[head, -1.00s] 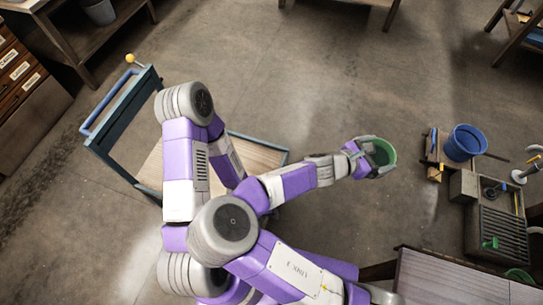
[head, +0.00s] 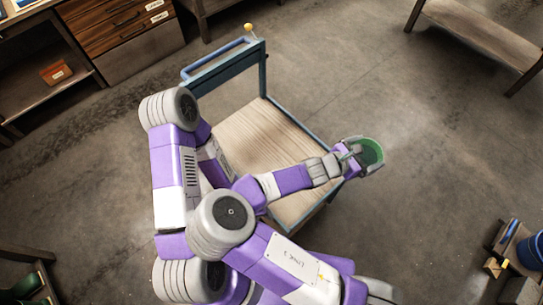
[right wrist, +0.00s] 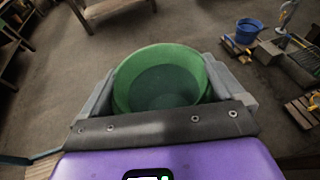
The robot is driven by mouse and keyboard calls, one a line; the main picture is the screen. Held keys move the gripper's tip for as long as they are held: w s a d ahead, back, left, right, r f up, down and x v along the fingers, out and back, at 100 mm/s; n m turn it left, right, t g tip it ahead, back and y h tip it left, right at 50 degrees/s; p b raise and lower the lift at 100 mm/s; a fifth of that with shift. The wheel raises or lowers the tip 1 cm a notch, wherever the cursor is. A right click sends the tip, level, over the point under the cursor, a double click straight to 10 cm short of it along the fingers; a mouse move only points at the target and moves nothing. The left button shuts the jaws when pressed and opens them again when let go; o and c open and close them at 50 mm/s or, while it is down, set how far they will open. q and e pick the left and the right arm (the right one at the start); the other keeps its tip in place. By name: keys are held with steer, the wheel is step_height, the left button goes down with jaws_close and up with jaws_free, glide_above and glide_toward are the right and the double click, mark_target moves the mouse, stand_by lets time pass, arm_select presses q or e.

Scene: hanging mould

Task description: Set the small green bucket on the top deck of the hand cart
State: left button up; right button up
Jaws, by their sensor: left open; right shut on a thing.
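The small green bucket (head: 371,151) is held in my right gripper (head: 358,155), beyond the right edge of the hand cart's top deck as seen in the head view. In the right wrist view the bucket (right wrist: 165,80) sits between the two grey fingers, its open mouth showing and its inside empty. The hand cart (head: 255,135) has a pale wooden top deck, a blue-grey frame and a blue handle at its far left end. My arms cover part of the deck's near left side. My left gripper is hidden behind my arm links.
A drawer cabinet (head: 122,30) stands at the far left. A wooden bench (head: 478,35) is at the upper right. A blue tub (head: 533,252) and small items lie at the lower right. The floor right of the cart is clear.

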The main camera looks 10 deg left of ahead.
steer(key=shift+n+t+y, duration=0.8)
steer(key=shift+y, duration=0.1)
steer(key=f, duration=0.2)
steer(key=w+a+f, duration=0.1)
steer(key=f, duration=0.1)
steer(key=w+f+b, duration=0.1)
steer(key=shift+a+f, duration=0.35)
steer(key=shift+f, duration=0.05)
steer(key=w+a+f+n+t+y+b, duration=0.35)
steer(key=a+f+n+y, duration=0.4)
steer(key=a+f, duration=0.6)
steer(key=shift+y, duration=0.25)
steer(key=shift+s+a+f+b, duration=0.1)
steer(key=shift+a+f+b, duration=0.35)
steer(key=shift+f, duration=0.95)
steer(key=shift+w+a+f+b, duration=0.1)
steer(key=shift+a+f+b, duration=0.35)
steer(key=shift+f, duration=1)
steer(key=shift+s+a+f+b, duration=0.1)
steer(key=shift+a+f+b, duration=0.3)
steer(key=shift+f, duration=1)
